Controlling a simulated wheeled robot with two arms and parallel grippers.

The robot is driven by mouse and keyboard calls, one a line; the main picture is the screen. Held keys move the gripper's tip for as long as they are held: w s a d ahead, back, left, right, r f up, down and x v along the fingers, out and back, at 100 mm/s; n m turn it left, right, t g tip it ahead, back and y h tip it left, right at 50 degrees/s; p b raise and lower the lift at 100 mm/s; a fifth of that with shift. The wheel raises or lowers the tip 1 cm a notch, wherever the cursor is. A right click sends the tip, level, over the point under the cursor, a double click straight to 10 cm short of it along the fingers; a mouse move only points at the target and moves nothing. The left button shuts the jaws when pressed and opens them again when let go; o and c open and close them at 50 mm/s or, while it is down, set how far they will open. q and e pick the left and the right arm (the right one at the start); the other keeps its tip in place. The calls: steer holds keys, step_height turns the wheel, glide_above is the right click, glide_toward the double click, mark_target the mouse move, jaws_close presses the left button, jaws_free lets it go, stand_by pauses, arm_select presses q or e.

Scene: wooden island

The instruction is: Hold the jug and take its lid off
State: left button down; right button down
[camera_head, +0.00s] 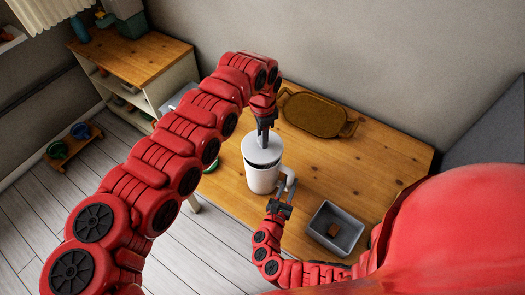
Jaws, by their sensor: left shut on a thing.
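The white jug (262,181) stands upright on the wooden table, with its handle (289,176) on the right side. Its round grey-white lid (257,152) is over the mouth, with a dark gap between lid and rim. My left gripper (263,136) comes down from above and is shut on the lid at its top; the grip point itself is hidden. My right gripper (283,196) is at the handle from the front, its fingers reaching the handle's lower part. Whether its fingers are closed on the handle is too small to tell.
An oval brown tray (312,115) lies at the back of the table (385,155). A grey bin (335,229) with a small brown thing inside is at the front right. A wooden shelf unit (135,62) stands at the back left. The table's right part is clear.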

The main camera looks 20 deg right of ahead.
arm_select(q)
steer(key=shift+r, duration=2.4)
steer(key=shift+a, duration=0.1)
steer(key=w+a+r, duration=0.2)
steer(key=a+r, duration=0.2)
steer(key=a, duration=0.3)
steer(key=shift+a, duration=0.3)
arm_select(e)
steer(key=c, duration=0.6)
jaws_free()
